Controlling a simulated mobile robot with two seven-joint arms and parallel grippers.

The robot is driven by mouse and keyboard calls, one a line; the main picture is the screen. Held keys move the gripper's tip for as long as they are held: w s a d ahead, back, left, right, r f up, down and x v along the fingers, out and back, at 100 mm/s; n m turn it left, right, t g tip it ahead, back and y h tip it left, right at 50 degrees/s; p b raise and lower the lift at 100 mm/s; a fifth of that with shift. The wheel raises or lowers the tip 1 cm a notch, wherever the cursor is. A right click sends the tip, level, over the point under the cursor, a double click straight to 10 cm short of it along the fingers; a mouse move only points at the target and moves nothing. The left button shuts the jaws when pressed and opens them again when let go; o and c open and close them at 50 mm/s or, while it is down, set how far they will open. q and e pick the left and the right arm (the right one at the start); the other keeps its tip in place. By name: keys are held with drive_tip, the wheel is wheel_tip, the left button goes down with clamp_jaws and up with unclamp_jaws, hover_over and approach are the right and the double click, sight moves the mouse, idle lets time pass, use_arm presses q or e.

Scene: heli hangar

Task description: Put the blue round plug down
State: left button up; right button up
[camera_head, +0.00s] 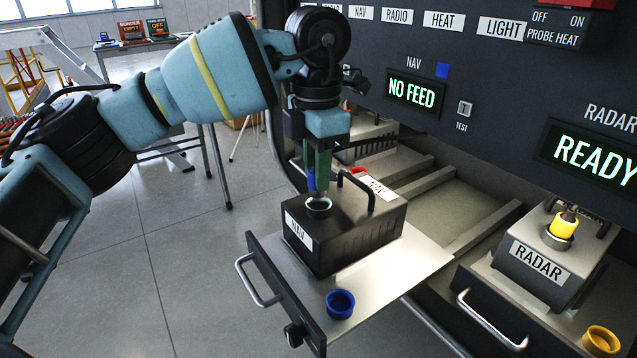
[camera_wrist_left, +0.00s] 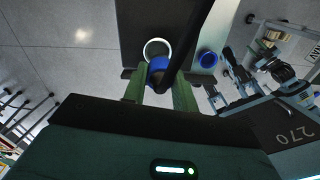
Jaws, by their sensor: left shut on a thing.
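My left gripper (camera_head: 316,172) points down over the black NAV box (camera_head: 335,258), its green fingers shut on the blue round plug (camera_head: 311,181). The plug is just above the box's round metal socket (camera_head: 319,204); whether they touch I cannot tell. In the left wrist view the plug (camera_wrist_left: 158,70) sits between the fingers, beside the pale socket ring (camera_wrist_left: 156,48), partly hidden by a dark band. A blue round holder (camera_head: 340,304) stands open and empty on the tray (camera_head: 415,265), in front of the box. My right gripper is not in view.
The black handle (camera_head: 357,190) of the NAV box rises behind the socket. The display (camera_head: 411,91) reads NO FEED. At right, the RADAR box (camera_head: 539,271) has a yellow plug (camera_head: 564,222) in it, and a yellow holder (camera_head: 601,341) stands before it. The tray's front right is clear.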

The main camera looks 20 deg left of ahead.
use_arm(q)
drive_tip(key=shift+w, duration=0.3)
drive_tip(key=shift+f, duration=1.95)
drive_tip(key=o, duration=1)
drive_tip(key=shift+c, duration=0.2)
drive_tip(key=shift+r, duration=0.15)
wheel_tip(320, 180, up, 12)
drive_tip(key=shift+r, duration=0.1)
